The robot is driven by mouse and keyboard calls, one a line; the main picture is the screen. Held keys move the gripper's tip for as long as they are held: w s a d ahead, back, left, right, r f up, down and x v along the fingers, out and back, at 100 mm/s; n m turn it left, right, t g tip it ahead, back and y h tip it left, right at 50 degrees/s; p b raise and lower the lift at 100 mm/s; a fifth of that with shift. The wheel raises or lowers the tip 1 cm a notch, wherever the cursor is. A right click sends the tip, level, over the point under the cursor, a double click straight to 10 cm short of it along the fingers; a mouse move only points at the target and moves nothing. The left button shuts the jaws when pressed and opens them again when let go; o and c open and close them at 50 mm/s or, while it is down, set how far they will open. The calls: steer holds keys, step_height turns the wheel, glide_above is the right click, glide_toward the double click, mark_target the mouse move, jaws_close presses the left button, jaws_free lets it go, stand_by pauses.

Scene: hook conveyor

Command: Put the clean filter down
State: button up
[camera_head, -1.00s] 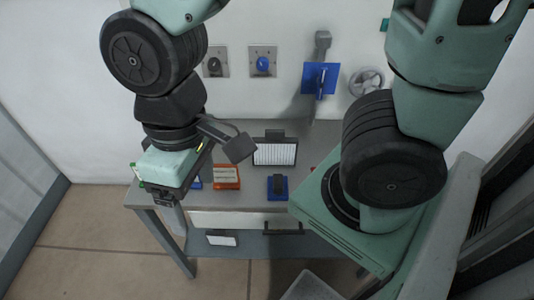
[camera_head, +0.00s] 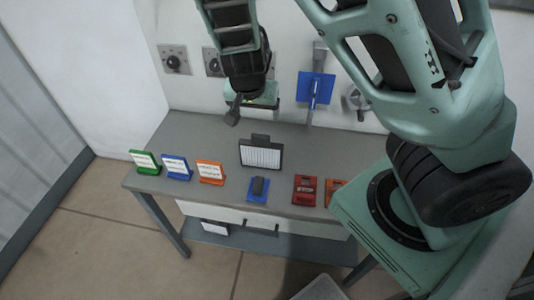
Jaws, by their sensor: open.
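The clean filter, a white pleated panel in a black frame with a black handle on top (camera_head: 261,156), stands upright near the middle of the grey table (camera_head: 205,133). My gripper (camera_head: 264,106) is above and behind it, toward the wall, and looks apart from it. The gripper is open, with nothing seen in it. Its fingers are small and partly hidden by the wrist.
Green (camera_head: 145,161), blue (camera_head: 176,167) and orange (camera_head: 210,172) signs stand at the table's left. A blue block with a black top (camera_head: 258,190) and a red item (camera_head: 305,190) lie in front. Wall switches (camera_head: 174,59) and a blue wall plate with a lever (camera_head: 316,88) are behind.

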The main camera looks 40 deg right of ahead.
steer(key=b, duration=0.4)
glide_above(261, 136)
steer(key=s+a, duration=0.2)
step_height(261, 136, down, 9)
steer(key=shift+b+x, duration=0.75)
steer(key=shift+x, duration=2.45)
steer(key=shift+a, duration=0.1)
steer(key=c, duration=1.5)
steer(key=shift+r, duration=0.15)
